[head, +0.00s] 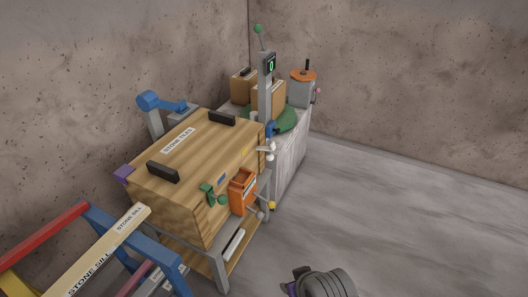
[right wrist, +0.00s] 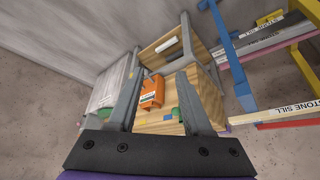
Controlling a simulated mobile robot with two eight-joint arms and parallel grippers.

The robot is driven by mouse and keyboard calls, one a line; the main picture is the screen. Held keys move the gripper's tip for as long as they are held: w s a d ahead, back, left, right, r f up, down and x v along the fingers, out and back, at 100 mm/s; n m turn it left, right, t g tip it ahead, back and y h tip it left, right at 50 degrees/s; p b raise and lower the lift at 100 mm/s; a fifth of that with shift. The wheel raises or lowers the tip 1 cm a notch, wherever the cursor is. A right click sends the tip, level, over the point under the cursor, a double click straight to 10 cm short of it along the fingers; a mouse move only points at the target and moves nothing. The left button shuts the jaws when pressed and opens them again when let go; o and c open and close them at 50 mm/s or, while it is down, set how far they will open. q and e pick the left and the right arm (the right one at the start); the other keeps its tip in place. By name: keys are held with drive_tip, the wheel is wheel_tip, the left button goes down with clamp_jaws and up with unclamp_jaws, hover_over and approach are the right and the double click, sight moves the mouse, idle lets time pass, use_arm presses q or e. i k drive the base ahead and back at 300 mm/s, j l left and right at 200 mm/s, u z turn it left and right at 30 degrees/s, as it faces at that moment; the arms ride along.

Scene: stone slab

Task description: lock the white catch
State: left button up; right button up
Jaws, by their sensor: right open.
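A small white catch (head: 269,148) is on the right end of the wooden chest (head: 176,165), close to its upper edge, in the head view. Its exact setting is too small to tell. I cannot pick it out in the right wrist view, where a finger covers part of that area. My right gripper (right wrist: 157,75) is open and empty in the right wrist view, its fingers spread with the chest front beyond them. It looks apart from the chest. My left gripper is not in view.
An orange box (head: 242,190) and a green fitting (head: 208,195) stick out of the chest front. A grey stone slab stand (head: 290,157) with a post adjoins the right end. A rack with a stone sill (head: 110,250) stands front left.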

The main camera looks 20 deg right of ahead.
sight(270, 157)
drive_tip(key=i+l+z, duration=0.3)
drive_tip(key=i+l, duration=1.05)
